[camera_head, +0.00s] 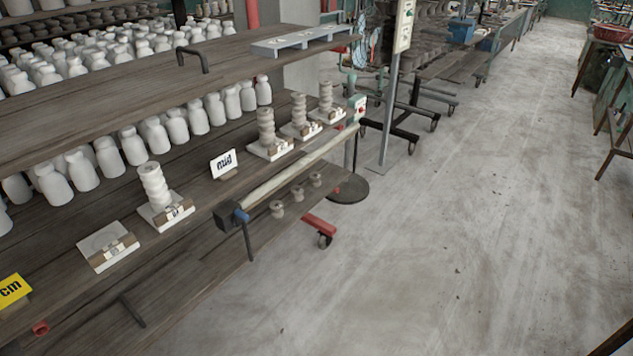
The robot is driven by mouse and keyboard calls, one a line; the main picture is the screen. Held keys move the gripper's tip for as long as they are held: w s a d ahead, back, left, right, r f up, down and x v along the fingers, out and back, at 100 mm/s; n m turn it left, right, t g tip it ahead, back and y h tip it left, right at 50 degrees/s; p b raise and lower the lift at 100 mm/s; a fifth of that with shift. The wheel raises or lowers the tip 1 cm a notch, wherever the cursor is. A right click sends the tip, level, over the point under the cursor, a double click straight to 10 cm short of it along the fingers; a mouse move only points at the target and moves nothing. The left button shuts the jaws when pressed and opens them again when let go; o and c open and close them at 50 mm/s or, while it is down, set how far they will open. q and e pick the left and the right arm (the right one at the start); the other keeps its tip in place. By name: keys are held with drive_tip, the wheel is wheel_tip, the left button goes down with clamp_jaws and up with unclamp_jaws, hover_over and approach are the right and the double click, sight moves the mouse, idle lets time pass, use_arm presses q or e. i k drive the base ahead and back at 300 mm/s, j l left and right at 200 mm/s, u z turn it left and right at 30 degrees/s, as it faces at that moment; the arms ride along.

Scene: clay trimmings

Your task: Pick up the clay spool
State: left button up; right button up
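Several spool-like clay pieces show on the shelf unit at the left; I cannot tell which one is the task's clay spool. A pale ringed stack (154,187) stands upright on a white tile at the shelf's front edge. Similar greyer stacks stand farther back: one (266,128), a second (299,110) and a third (326,97), each on its own tile. On the lower shelf sit small grey spools: a near one (277,209), a middle one (298,194) and a far one (316,180). Neither of my grippers is in view.
A bare white tile (103,240) lies on the shelf near a yellow sign (13,290). A "mid" card (223,163) stands by rows of white bottles (156,135). A pale roller bar (300,168) runs along the shelf front. The concrete floor (450,240) is clear.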

sight(315, 181)
drive_tip(key=i+l+u, duration=0.15)
drive_tip(key=i, duration=0.25)
drive_tip(key=i+l+u, duration=0.15)
drive_tip(key=i, duration=0.2)
drive_tip(key=i+l+u, duration=0.15)
drive_tip(key=i, duration=0.25)
drive_tip(key=l, duration=0.1)
